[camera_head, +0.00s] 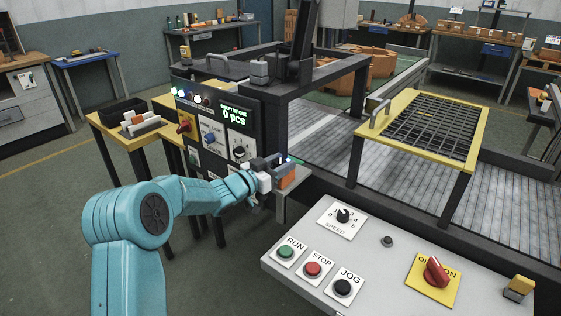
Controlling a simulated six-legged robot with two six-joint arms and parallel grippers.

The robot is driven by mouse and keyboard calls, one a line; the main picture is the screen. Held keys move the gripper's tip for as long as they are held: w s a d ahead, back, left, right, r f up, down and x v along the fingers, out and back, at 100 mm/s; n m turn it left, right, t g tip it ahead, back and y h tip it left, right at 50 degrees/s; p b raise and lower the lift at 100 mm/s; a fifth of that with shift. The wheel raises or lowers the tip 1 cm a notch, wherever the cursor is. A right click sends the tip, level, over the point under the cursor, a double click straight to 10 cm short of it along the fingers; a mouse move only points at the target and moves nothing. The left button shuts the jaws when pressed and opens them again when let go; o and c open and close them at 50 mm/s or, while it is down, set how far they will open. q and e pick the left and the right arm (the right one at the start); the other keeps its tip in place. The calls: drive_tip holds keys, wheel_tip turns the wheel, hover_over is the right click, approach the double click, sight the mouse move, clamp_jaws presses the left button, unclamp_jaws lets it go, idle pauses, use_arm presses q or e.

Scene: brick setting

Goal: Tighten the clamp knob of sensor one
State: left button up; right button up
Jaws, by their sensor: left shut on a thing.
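My left arm comes in from the left, and its gripper (268,174) is at the small sensor mount on the near edge of the machine, right of the control box. The gripper is shut on a small part there, which appears to be the clamp knob; the fingers and wrist hide it. An orange block (287,176), perhaps the sensor body, sits just right of the fingers. A small green light (294,160) shows behind it. My right gripper is not in view.
The control box (238,113) with its "0 pcs" display stands close behind the gripper. A slanted panel (375,268) with RUN, STOP and JOG buttons is at front right. A yellow-framed mesh guard (408,98) stands over the conveyor (452,205). A yellow side table (106,135) is at left.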

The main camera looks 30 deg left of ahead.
use_arm(q)
drive_tip(key=m+h+p, duration=0.1)
drive_tip(key=h, duration=0.1)
drive_tip(key=m+g+h+p, duration=0.1)
drive_tip(key=h+p, duration=0.1)
drive_tip(key=shift+a+r+m+p, duration=0.15)
drive_tip(key=shift+r+m+p, duration=0.15)
drive_tip(key=shift+r+m, duration=0.1)
drive_tip(key=shift+f+m+g+h+p, duration=0.2)
drive_tip(key=shift+m+g+h+p, duration=0.25)
drive_tip(key=shift+m+g+h, duration=1.35)
drive_tip(key=shift+h, duration=0.6)
drive_tip(key=o, duration=1)
drive_tip(key=shift+d, duration=0.2)
drive_tip(key=shift+c, duration=0.2)
drive_tip(key=shift+a+f, duration=0.1)
